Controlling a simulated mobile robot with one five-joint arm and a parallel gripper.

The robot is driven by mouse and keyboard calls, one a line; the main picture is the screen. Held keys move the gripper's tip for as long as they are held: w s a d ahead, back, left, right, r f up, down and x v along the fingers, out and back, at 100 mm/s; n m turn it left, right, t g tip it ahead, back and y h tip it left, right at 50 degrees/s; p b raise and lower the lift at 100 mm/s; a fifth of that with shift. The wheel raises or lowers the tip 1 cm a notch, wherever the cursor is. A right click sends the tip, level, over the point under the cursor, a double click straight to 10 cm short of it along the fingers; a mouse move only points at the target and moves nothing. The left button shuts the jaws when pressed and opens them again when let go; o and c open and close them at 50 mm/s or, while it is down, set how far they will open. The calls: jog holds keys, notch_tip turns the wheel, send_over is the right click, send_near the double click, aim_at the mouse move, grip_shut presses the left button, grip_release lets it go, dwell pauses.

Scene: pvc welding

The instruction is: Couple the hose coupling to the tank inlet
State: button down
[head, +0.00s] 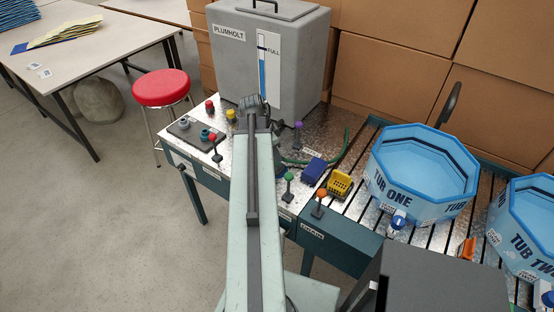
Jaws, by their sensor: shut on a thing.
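The grey tank (275,55) stands at the back of the bench, with a level strip marked FULL on its front. My gripper (255,102) is in front of the tank's lower front, seen from behind along my arm. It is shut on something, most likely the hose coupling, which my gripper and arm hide. The tank inlet cannot be made out; it may be behind my gripper. A green hose (345,145) curves over the bench right of my arm, and its left part runs out of sight behind the arm.
Knob-topped levers, red (213,140), purple (298,128), green (289,178) and orange (321,194), stand around my arm. A blue block (314,170) and a yellow basket (340,184) lie to the right. Tub One (400,192) stands on rollers. Cardboard boxes (390,75) close off the back.

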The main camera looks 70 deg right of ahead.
jog(key=shift+r+p, duration=0.5)
jog(key=shift+r, duration=0.05)
jog(key=shift+r+p, duration=1.35)
jog(key=shift+s, duration=0.1)
